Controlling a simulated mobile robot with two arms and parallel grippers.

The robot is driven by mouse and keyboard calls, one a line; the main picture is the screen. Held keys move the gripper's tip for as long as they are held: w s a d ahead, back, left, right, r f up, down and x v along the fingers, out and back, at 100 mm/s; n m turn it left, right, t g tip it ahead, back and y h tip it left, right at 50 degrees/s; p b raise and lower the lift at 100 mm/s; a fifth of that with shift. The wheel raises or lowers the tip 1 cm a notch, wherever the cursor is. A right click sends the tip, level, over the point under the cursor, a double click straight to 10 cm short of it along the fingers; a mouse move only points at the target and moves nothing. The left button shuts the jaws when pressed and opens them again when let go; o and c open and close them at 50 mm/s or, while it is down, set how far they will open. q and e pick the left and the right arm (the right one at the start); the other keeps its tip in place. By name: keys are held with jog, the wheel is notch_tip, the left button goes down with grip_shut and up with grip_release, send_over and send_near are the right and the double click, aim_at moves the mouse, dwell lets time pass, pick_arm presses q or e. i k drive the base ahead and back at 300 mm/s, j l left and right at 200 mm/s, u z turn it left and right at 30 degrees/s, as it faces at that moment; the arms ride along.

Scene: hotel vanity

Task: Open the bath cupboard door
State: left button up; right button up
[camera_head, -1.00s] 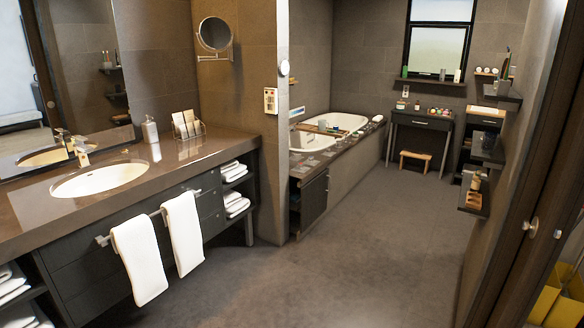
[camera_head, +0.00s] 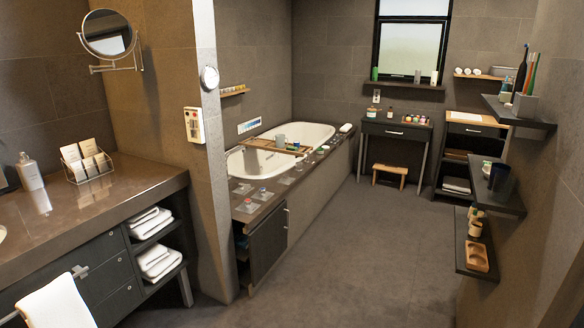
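The bath cupboard door (camera_head: 268,244) is a dark panel at the near end of the bathtub surround, under the bath ledge. It has a small light handle at its upper right edge. A dark gap with a few small items inside shows to the left of the panel, so the cupboard front is partly open there. Neither of my grippers is in view.
The vanity counter (camera_head: 100,205) with towel shelves stands at the left, and a wall (camera_head: 208,150) separates it from the bath. Dark wall shelves (camera_head: 478,245) jut out at the right. The grey floor (camera_head: 350,255) between is clear. A small wooden stool (camera_head: 390,176) stands at the back.

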aim_at(268, 241)
jog(key=i+z, duration=0.15)
jog(key=i, duration=0.55)
jog(key=i+j+z, duration=0.15)
jog(key=i, duration=0.5)
jog(key=i+j+z, duration=0.15)
jog(key=i, duration=0.55)
jog(key=i+l+u, duration=0.5)
jog(key=i, duration=0.2)
jog(key=i+l+u, duration=0.45)
jog(key=i, duration=0.25)
jog(key=l, duration=0.1)
